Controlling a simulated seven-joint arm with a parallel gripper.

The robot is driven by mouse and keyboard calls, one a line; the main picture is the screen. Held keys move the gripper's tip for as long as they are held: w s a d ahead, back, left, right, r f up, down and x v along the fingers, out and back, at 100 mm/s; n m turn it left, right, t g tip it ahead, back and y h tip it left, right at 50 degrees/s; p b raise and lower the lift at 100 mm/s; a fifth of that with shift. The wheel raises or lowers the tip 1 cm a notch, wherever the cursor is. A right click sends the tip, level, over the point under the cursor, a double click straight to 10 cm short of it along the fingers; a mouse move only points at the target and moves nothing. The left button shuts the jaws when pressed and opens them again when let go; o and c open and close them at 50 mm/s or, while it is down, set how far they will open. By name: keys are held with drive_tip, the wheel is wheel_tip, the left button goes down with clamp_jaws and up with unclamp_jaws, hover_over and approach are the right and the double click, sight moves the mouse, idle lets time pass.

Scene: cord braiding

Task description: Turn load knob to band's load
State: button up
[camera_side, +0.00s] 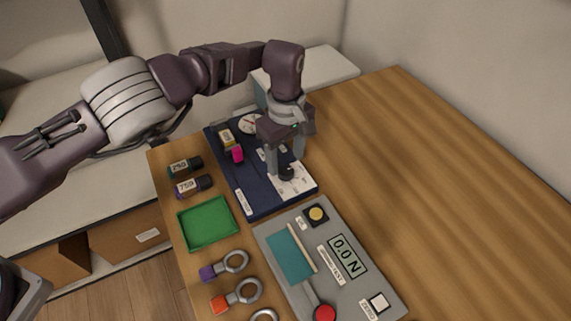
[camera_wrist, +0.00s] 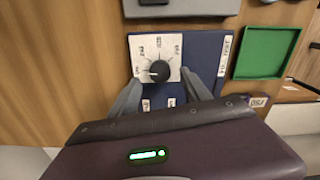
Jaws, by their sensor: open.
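The black load knob (camera_wrist: 160,71) sits on a white dial plate (camera_wrist: 148,50) with several printed marks, too small to read surely. Its pale pointer mark appears toward the left in the wrist view. My gripper (camera_wrist: 160,79) is open, with one finger on each side of the knob and gaps visible between. In the side view my gripper (camera_side: 284,170) points down over the knob (camera_side: 287,173) on the navy board (camera_side: 260,204). I cannot tell whether the fingers reach down around the knob. Which band is meant is not clear.
The navy board also carries a round gauge (camera_side: 249,124) and a pink part (camera_side: 237,154). Two labelled cylinders (camera_side: 193,186), a green tray (camera_side: 208,223) and several ringed pieces (camera_side: 237,262) lie left. A grey tester (camera_side: 335,262) reading 0.0 N is in front. The table's right is clear.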

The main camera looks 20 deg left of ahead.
sight(286, 170)
wheel_tip(286, 170, down, 3)
drive_tip(key=shift+f, duration=0.2)
clamp_jaws()
drive_tip(key=shift+r, duration=0.1)
drive_tip(key=m, duration=0.8)
drive_tip(key=shift+m, duration=0.3)
drive_tip(key=m, duration=0.4)
drive_tip(key=shift+m, duration=2.5)
